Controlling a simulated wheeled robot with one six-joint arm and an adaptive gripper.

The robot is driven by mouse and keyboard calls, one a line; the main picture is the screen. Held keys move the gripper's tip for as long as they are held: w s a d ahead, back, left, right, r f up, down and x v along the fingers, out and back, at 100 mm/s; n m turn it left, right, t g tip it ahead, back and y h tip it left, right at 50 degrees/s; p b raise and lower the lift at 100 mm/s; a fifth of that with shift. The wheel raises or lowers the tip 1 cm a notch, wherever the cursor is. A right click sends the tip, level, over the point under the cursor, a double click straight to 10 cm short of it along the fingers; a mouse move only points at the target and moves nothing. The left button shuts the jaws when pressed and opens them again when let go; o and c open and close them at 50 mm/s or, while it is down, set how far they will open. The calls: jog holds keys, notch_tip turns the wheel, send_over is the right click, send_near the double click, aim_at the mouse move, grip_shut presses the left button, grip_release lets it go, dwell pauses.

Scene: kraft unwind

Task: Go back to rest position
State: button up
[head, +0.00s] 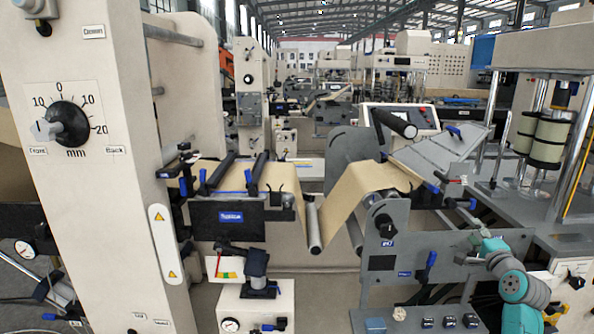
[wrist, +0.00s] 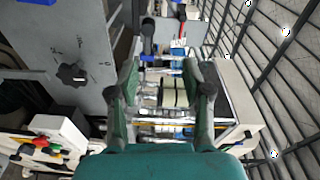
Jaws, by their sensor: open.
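My gripper (wrist: 160,78) is open in the wrist view. Its two dark fingers stand apart, with a clear gap and nothing held between them. Beyond the gap, machinery with pale rolls shows, seen at a turned angle and at some distance. In the head view, part of my teal and grey arm shows at the lower right, in front of the machine.
A brown kraft web (head: 348,198) runs over rollers at the middle. A cream column with a black dial (head: 69,124) stands at the left. A grey panel with knobs (head: 405,262) is close to my arm.

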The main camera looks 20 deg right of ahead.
jog(key=a+f+n+y, duration=0.1)
jog(key=a+f+n, duration=0.2)
jog(key=a+f, duration=1.35)
jog(key=s+a+f+n+y, duration=0.1)
jog(key=s+a+f+n, duration=0.3)
jog(key=a, duration=0.6)
jog(key=s+a+f+n+y, duration=0.1)
jog(key=s+a+f, duration=0.5)
jog(key=a, duration=0.4)
jog(key=s+a+n+y, duration=0.2)
jog(key=s+a+n, duration=0.4)
jog(key=s+a, duration=0.8)
jog(key=s+a+r+n+y, duration=0.2)
jog(key=s+a+r+n, duration=0.1)
jog(key=s, duration=0.5)
jog(key=s+a+r+n+y, duration=0.2)
jog(key=s+a+r+n, duration=0.1)
jog(key=s, duration=0.6)
jog(key=shift+a+r+n+g, duration=0.3)
jog(key=shift+r+n, duration=0.5)
jog(key=shift+n, duration=0.6)
jog(key=shift+w, duration=0.1)
